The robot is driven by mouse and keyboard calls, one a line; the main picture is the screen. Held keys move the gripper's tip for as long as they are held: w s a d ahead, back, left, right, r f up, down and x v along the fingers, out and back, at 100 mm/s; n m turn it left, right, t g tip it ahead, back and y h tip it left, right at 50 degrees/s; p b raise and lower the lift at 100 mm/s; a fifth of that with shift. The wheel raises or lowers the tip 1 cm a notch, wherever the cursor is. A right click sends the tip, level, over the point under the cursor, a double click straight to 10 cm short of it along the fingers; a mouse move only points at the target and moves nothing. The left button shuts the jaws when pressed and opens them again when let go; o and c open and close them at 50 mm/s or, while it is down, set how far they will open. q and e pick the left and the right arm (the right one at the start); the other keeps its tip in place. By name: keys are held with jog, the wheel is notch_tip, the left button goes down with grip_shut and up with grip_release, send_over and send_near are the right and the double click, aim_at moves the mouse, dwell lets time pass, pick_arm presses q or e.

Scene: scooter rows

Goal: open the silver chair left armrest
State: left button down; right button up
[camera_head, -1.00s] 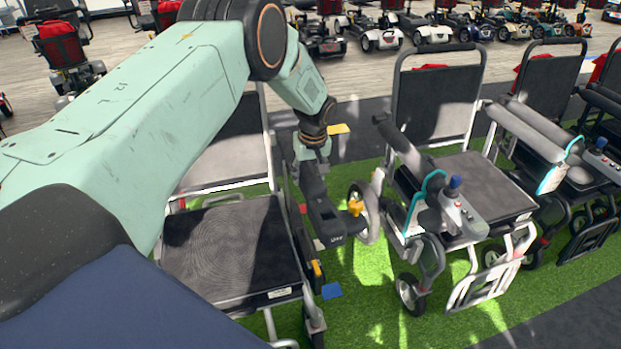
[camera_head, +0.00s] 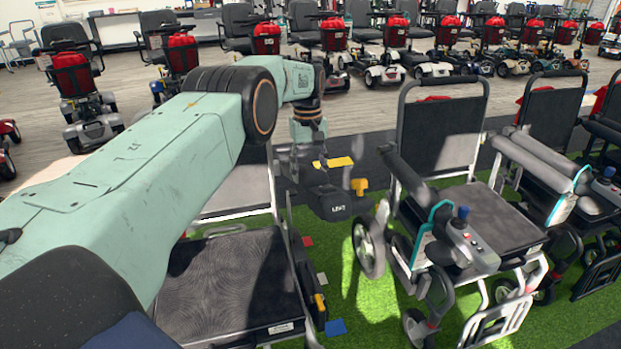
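A wheelchair with a silver frame and dark seat (camera_head: 490,216) stands right of centre, facing me. Its dark armrest pad on the picture's left (camera_head: 404,172) slopes down to a grey joystick box (camera_head: 470,246). Another chair with a pale frame and dark seat (camera_head: 232,285) stands at the left, partly behind my arm. I cannot tell for certain which chair is the silver one. My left gripper (camera_head: 350,172) hangs between these two chairs, apart from the armrest pad. Its fingers are blurred, so their opening is unclear; nothing is visibly held. My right gripper is out of view.
More grey armrests (camera_head: 545,150) and dark chairs (camera_head: 552,112) crowd the right. Rows of scooters (camera_head: 383,60) stand on the wooden floor behind.

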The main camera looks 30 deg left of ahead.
pick_arm(q)
jog(key=shift+a+r, duration=0.1)
jog(key=shift+r, duration=0.05)
jog(key=c, duration=0.5)
grip_release()
notch_tip(320, 180, up, 10)
dwell(0.4)
